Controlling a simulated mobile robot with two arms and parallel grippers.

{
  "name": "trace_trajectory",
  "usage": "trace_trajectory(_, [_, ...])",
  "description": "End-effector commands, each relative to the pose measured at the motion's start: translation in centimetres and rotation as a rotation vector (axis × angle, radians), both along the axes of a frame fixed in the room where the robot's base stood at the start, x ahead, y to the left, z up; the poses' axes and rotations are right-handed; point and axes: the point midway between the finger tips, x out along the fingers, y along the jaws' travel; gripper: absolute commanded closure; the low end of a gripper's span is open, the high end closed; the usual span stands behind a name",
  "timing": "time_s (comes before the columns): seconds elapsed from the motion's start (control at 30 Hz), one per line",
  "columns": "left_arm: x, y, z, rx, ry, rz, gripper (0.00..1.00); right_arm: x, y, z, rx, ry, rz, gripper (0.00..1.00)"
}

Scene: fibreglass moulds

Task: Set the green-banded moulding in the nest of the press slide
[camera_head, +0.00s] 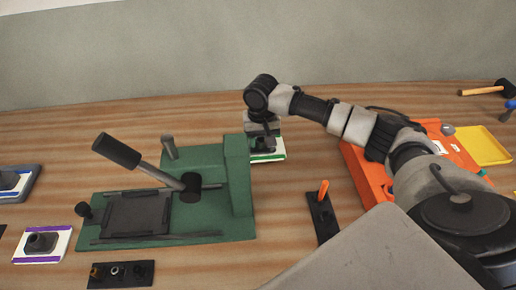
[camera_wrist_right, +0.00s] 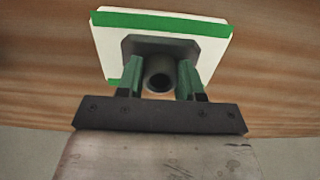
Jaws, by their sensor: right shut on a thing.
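The moulding (camera_wrist_right: 160,47) is dark grey, with a squarish flange and a round hollow boss. It is at a white card with green bands (camera_wrist_right: 205,29); I cannot tell whether it touches the card or is just above it. My right gripper (camera_wrist_right: 161,80) is shut on the boss, one green-faced finger on each side. In the head view the right gripper (camera_head: 263,137) points down over the card (camera_head: 275,155), behind and right of the press. The green press (camera_head: 205,230) has a dark slide (camera_head: 137,213) at its left, under a raised lever. My left gripper is not in view.
A purple-banded card (camera_head: 55,257) with a dark part lies front left, and a blue-banded one (camera_head: 18,190) sits in a grey tray. A black holder with an orange handle (camera_head: 323,200) stands right of the press. An orange case (camera_head: 365,175) and yellow tray (camera_head: 482,145) are further right.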

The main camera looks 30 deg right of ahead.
Motion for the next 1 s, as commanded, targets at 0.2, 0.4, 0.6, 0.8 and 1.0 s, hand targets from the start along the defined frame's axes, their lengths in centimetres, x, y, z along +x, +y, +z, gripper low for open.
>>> trace_trajectory(0.2, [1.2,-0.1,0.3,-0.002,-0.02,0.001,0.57,-0.1,0.1,-2.2,0.0,0.003,0.001,0.95])
trace_trajectory(0.4, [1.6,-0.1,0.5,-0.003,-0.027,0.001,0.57,0.0,0.0,-4.0,0.0,-0.001,0.0,0.95])
trace_trajectory(0.6, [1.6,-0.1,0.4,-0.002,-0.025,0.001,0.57,0.0,0.0,-4.0,0.0,-0.001,0.0,0.95])
trace_trajectory(0.8, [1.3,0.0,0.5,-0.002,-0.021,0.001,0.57,0.0,0.0,-4.3,0.0,0.0,0.001,0.47])
trace_trajectory(1.0, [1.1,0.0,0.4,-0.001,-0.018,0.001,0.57,0.0,0.0,-4.2,0.0,0.0,0.001,0.38])
